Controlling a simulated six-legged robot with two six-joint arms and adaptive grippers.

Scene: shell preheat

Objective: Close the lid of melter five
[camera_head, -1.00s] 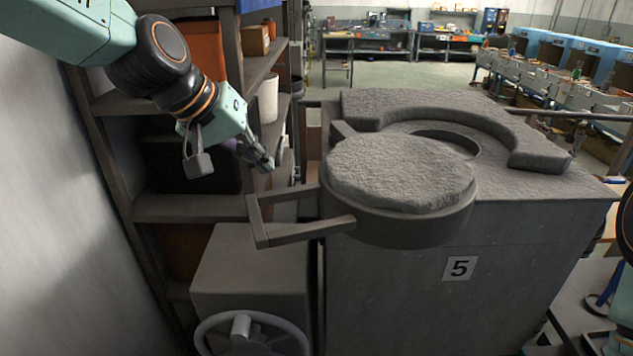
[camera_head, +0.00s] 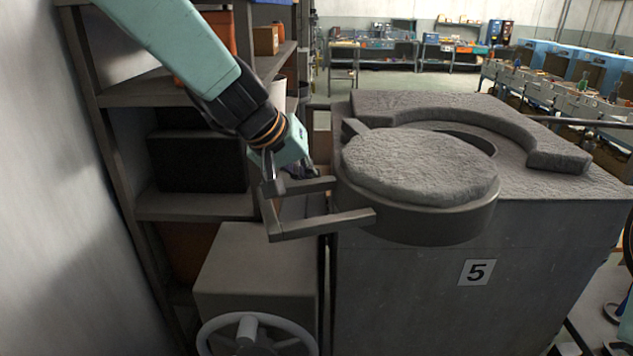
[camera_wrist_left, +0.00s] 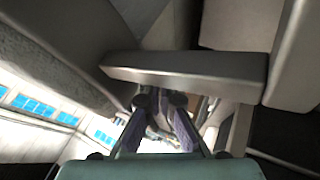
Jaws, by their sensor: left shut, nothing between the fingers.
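Melter five (camera_head: 440,280) is a grey block with a "5" label on its front. Its round lid (camera_head: 420,168), with a rough grey top, is swung out over the near left edge, leaving part of the round opening (camera_head: 480,145) uncovered. A square-cornered handle (camera_head: 320,224) juts left from the lid. My left gripper (camera_head: 312,172) is shut and empty at the far side of the handle, partly hidden behind its far bar. In the left wrist view the fingers (camera_wrist_left: 160,105) point toward the handle bar (camera_wrist_left: 185,72); I cannot tell whether they touch it. My right gripper is not in view.
A shelf rack (camera_head: 195,205) with boxes stands close on the left, behind my left arm. A grey box with a handwheel (camera_head: 255,330) sits below the handle. A raised curved rim (camera_head: 470,120) borders the opening. Workbenches (camera_head: 375,50) stand far back.

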